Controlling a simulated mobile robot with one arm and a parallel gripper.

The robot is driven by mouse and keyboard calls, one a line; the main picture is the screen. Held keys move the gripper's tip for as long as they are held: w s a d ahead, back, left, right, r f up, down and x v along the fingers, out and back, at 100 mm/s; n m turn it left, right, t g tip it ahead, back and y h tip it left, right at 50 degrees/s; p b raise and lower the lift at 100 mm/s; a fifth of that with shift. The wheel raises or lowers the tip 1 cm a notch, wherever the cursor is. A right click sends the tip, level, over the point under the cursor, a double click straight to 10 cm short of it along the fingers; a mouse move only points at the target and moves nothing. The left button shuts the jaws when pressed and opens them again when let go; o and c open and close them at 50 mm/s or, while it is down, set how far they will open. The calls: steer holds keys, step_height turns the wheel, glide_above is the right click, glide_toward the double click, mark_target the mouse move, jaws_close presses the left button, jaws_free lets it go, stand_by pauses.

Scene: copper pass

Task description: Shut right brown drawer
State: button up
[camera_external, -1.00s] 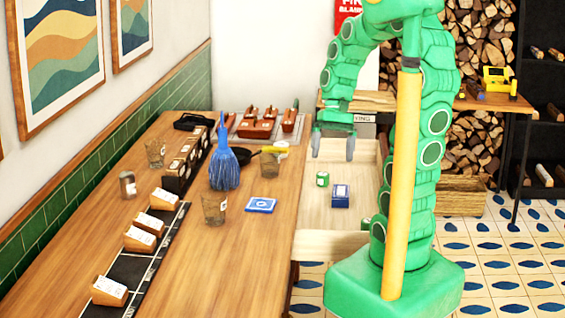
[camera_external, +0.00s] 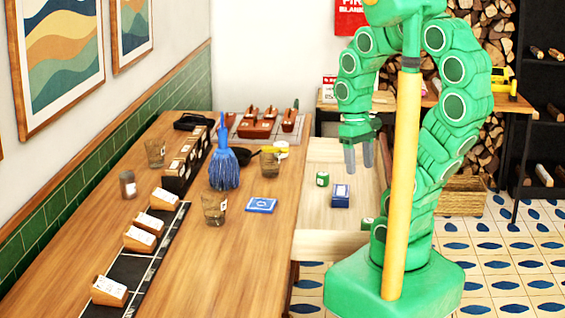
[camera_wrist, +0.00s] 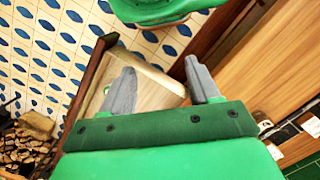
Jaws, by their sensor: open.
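The right drawer (camera_external: 316,207) is pulled out from the right side of the wooden counter, its pale wood inside showing. A small green can (camera_external: 322,179) and a dark blue box (camera_external: 340,196) lie in it; another green item (camera_external: 367,223) is partly hidden by my arm. My gripper (camera_external: 359,160) is open and empty, with its grey fingers pointing down over the far part of the drawer. In the wrist view, my gripper (camera_wrist: 160,72) has its fingers apart above the pale drawer (camera_wrist: 150,92) and its brown front edge (camera_wrist: 92,75). I cannot tell whether they touch it.
The counter (camera_external: 130,225) holds a blue brush (camera_external: 224,165), glasses (camera_external: 214,208), a blue coaster (camera_external: 261,205) and a dark pan with a yellow item. Stacked firewood (camera_wrist: 22,150) and a side table (camera_external: 512,104) stand beyond. Tiled floor is open at right.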

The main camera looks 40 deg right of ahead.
steer(key=shift+w+d+f+m+g, duration=0.2)
steer(key=shift+w+d+m+g, duration=0.15)
steer(key=shift+w, duration=0.2)
steer(key=c, duration=0.5)
steer(key=shift+w+d+f+m+g+y, duration=0.25)
steer(key=shift+w+d+m+y, duration=0.1)
steer(key=shift+w+m, duration=0.15)
steer(key=shift+w+d+f+m+g+y, duration=0.25)
steer(key=shift+w+m+y, duration=0.1)
steer(key=shift+w, duration=0.25)
jaws_close()
steer(key=w+d+f+m+t+y, duration=0.1)
steer(key=w+d+f+m+y, duration=0.2)
steer(key=d+f+m+y, duration=0.5)
steer(key=w+d+f+m+t+y, duration=0.1)
steer(key=w+d+f+m+y, duration=0.3)
steer(key=d, duration=0.8)
steer(key=s+d+f+m+t, duration=0.6)
steer(key=s+d+f+t, duration=0.1)
steer(key=s+f, duration=0.35)
steer(key=s+d+f+m+t, duration=0.7)
steer(key=s+f, duration=0.2)
steer(key=f, duration=0.2)
steer(key=x, duration=1.3)
steer(key=shift+w+a+h, duration=0.25)
steer(key=shift+w+h, duration=0.05)
